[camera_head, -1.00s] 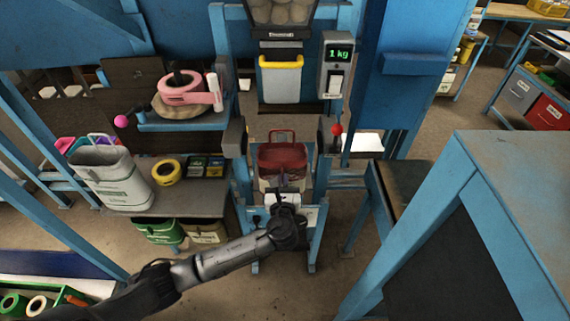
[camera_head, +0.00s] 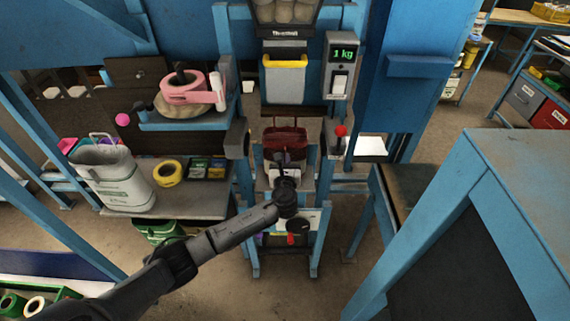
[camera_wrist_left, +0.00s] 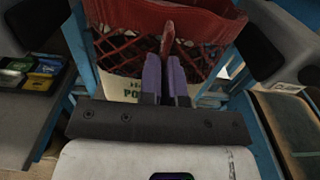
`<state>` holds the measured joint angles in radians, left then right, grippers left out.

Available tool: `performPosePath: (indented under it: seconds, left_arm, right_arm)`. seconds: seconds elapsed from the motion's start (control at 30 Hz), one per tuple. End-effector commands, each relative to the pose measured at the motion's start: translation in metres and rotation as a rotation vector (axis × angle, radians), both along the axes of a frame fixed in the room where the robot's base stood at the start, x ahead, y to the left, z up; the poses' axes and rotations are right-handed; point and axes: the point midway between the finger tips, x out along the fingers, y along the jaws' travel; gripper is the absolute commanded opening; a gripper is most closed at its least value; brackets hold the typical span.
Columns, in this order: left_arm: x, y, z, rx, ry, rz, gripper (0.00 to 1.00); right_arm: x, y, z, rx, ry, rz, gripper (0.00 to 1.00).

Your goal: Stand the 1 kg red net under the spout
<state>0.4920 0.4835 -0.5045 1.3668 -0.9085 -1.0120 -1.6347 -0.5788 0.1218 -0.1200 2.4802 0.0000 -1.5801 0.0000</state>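The red net (camera_head: 285,141) is a mesh bag with a solid red top band and a cream printed label low on its front. It stands roughly upright in the blue frame, below the grey spout with the yellow rim (camera_head: 284,80). In the left wrist view the net (camera_wrist_left: 120,45) fills the upper middle. My left gripper (camera_wrist_left: 166,75) has its purple fingers close together with a red strip of the net between them. In the head view my left gripper (camera_head: 285,168) is at the net's near side and hides its lower part. My right gripper is not in view.
A scale display (camera_head: 343,54) reads 1 kg at the spout's right. A red-knobbed lever (camera_head: 340,132) stands right of the net. A blue-legged table (camera_head: 520,170) stands at right.

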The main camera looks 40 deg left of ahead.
Motion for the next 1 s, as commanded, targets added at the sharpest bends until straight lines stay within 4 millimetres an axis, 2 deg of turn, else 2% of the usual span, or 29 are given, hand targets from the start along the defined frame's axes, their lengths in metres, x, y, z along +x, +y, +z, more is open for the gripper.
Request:
performPosePath:
  seconds: [0.03,0.1,0.47,0.5,0.77,1.0]
  left_arm:
    - [-0.0001,0.0001,-0.0079,0.0,0.002,0.001,0.0]
    - [-0.0001,-0.0001,-0.011,-0.001,0.001,0.0,0.0]
    - [-0.0001,-0.0003,-0.0137,0.0,0.0,-0.001,0.0]
    - [-0.0001,-0.0003,-0.014,0.0,0.0,-0.001,0.06]
    - [-0.0002,-0.0004,-0.0134,0.0,0.0,-0.001,0.3]
    - [-0.0001,-0.0003,-0.0124,0.0,0.0,-0.001,0.3]
  right_arm:
    - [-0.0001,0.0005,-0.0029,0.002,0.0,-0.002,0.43]
    - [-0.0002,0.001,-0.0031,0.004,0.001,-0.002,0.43]
    - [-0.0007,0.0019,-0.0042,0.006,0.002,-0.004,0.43]
    - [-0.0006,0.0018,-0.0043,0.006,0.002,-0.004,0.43]
    - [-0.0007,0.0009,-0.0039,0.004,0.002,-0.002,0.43]
    - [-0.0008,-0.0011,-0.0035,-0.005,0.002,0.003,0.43]
